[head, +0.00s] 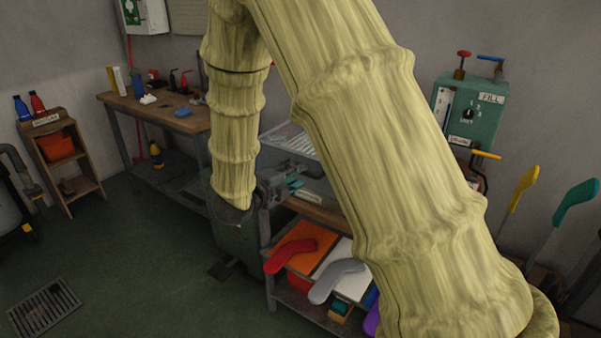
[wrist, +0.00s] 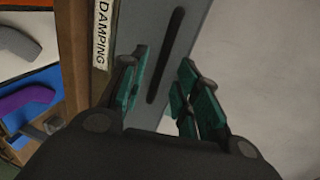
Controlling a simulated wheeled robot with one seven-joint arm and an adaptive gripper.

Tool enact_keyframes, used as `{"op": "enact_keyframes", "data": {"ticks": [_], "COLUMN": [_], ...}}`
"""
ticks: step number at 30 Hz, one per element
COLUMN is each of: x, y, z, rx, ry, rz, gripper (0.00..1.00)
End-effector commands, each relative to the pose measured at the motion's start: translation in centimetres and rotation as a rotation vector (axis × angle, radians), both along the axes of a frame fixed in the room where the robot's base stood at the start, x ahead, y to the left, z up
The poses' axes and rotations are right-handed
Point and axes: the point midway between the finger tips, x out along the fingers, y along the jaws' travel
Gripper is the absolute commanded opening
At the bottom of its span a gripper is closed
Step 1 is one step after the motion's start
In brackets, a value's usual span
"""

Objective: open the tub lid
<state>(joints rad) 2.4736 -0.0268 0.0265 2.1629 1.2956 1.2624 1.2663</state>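The tub (head: 318,187) is a grey box on the bench in the head view, partly hidden behind my arm. Its pale top (head: 287,138) looks closed, though my arm covers much of it. In the wrist view, a blue-grey strip (wrist: 189,38) carries a long dark bar (wrist: 168,55), which looks like a handle; I cannot tell whether it is on the lid or the tub wall. My gripper (wrist: 163,68) is open, with teal finger pads on either side of the bar's lower end. No contact is clear. It shows small at the tub's front in the head view (head: 282,186).
Below the bench, a shelf holds coloured boards, with a red sock form (head: 290,255) and a grey one (head: 335,280). A green FILL box (head: 470,110) hangs at right.

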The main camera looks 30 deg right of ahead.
Motion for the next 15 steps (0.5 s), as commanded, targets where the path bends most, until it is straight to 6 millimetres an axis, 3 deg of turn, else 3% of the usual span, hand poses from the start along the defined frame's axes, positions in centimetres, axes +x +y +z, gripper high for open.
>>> {"op": "enact_keyframes", "data": {"ticks": [6,15], "x": [1.0,1.3], "y": [-2.4,-3.3], "z": [-0.5,-0.8], "rx": [0.000,-0.001], "ry": [0.001,0.002], "rz": [0.001,0.001], "gripper": [0.32,0.32]}}
